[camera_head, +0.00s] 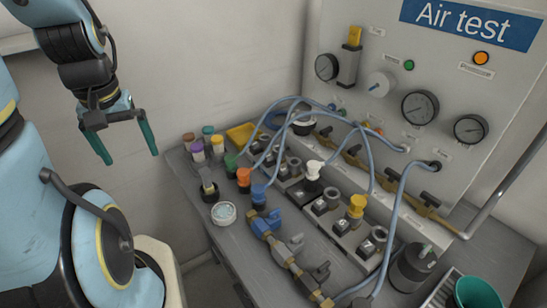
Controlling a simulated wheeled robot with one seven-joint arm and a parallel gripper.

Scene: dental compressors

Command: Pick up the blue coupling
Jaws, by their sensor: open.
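A blue coupling (258,195) stands upright near the front left of the grey table, at the front end of a row with an orange coupling (243,177) and a green coupling (231,162). A light blue hose passes close by its top; I cannot tell whether it is joined to it. My gripper (131,158) hangs at the upper left, off the table's left edge and well apart from the coupling. Its two green fingers point down, are spread apart and have nothing between them.
A blue-and-brass valve line (284,254) lies just in front of the coupling. A small round dish (224,213) is to its left. Several hoses loop over black fitting blocks to the right. The gauge panel (450,90) rises behind. A green cup (478,292) stands at the front right.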

